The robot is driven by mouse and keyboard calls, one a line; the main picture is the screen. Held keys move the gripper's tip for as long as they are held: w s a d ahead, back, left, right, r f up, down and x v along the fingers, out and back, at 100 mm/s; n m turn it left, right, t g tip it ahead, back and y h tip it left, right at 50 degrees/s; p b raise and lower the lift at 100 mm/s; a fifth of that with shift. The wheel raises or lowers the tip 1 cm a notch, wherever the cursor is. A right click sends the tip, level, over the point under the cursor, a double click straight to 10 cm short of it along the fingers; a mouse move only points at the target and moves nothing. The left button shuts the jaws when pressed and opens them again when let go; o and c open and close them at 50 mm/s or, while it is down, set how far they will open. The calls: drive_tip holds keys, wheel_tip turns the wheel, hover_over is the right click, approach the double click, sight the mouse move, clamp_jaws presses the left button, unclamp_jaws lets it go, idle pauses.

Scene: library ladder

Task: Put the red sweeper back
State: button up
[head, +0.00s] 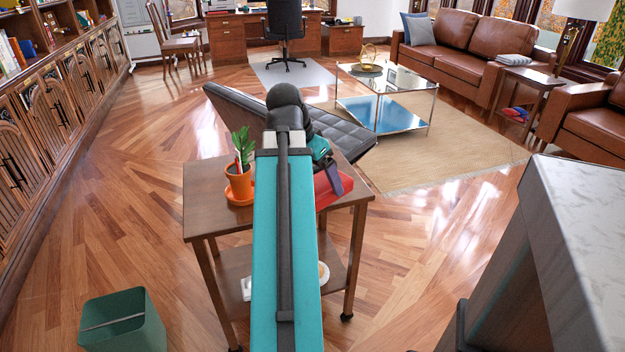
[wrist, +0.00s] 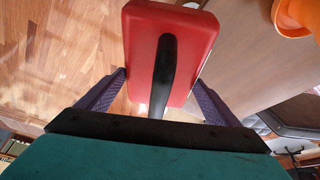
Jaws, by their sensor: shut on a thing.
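The red sweeper (wrist: 188,45) is a red block with a black handle (wrist: 163,65). It fills the upper middle of the wrist view. My gripper (wrist: 160,80) is shut on it, with a purple finger on each side. In the head view the red sweeper (head: 329,188) shows partly at the right part of the small wooden side table (head: 212,208), beside my arm. My gripper (head: 332,180) is there too, mostly hidden by my arm. I cannot tell whether the sweeper touches the table top.
An orange pot (head: 238,185) with a plant stands on the table, left of my arm. A green bin (head: 122,322) stands on the floor at lower left. A black lounge chair (head: 240,108) is behind the table. A marble-topped block (head: 590,215) is at right. Floor at left is clear.

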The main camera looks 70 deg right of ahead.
drive_tip(key=shift+d+r+p, duration=0.25)
drive_tip(key=shift+d+p, duration=0.1)
drive_tip(key=shift+p, duration=0.9)
drive_tip(key=d+p, duration=0.1)
drive_tip(key=p, duration=0.4)
drive_tip(key=shift+w+d, duration=0.1)
drive_tip(key=shift+w, duration=0.1)
drive_tip(key=p, duration=0.5)
drive_tip(key=shift+w+d+f+p, duration=0.1)
drive_tip(key=shift+w+d+p, duration=0.05)
drive_tip(key=shift+d+p, duration=0.2)
drive_tip(key=p, duration=0.4)
drive_tip(key=d+p, duration=0.1)
drive_tip(key=p, duration=0.1)
drive_tip(key=w+d+p, duration=0.1)
drive_tip(key=p, duration=0.2)
drive_tip(key=shift+w+d+f, duration=0.1)
drive_tip(key=shift+d+f, duration=0.05)
drive_tip(key=shift+d, duration=0.05)
drive_tip(key=w+d+f+p, duration=0.1)
drive_tip(key=w+d, duration=0.3)
drive_tip(key=d, duration=0.5)
drive_tip(key=shift+f+p, duration=0.15)
drive_tip(key=shift+p, duration=0.45)
drive_tip(key=shift+w, duration=0.1)
